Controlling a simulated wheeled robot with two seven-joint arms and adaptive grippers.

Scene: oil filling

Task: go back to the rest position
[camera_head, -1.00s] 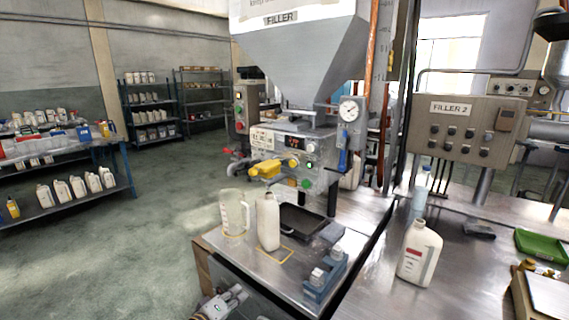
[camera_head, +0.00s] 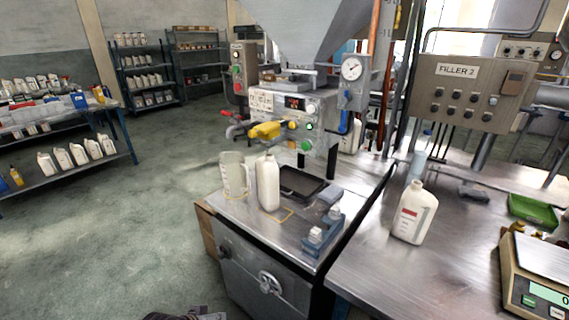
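A sliver of what appears to be my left gripper (camera_head: 187,314) shows at the bottom edge, left of the middle, over the floor and apart from the bench. Its fingers are too cut off to tell open from shut. My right gripper is out of view. A white bottle (camera_head: 268,184) stands upright on the filler bench (camera_head: 262,228), next to a clear measuring jug (camera_head: 234,174). The filling machine (camera_head: 290,112), with its yellow nozzle part (camera_head: 265,131), stands behind them.
A blue rack with white caps (camera_head: 322,234) and a black tray (camera_head: 300,183) are on the filler bench. A labelled white bottle (camera_head: 413,214), a green tray (camera_head: 532,210) and a scale (camera_head: 540,270) are on the right table (camera_head: 385,262). Open floor (camera_head: 130,230) lies at the left.

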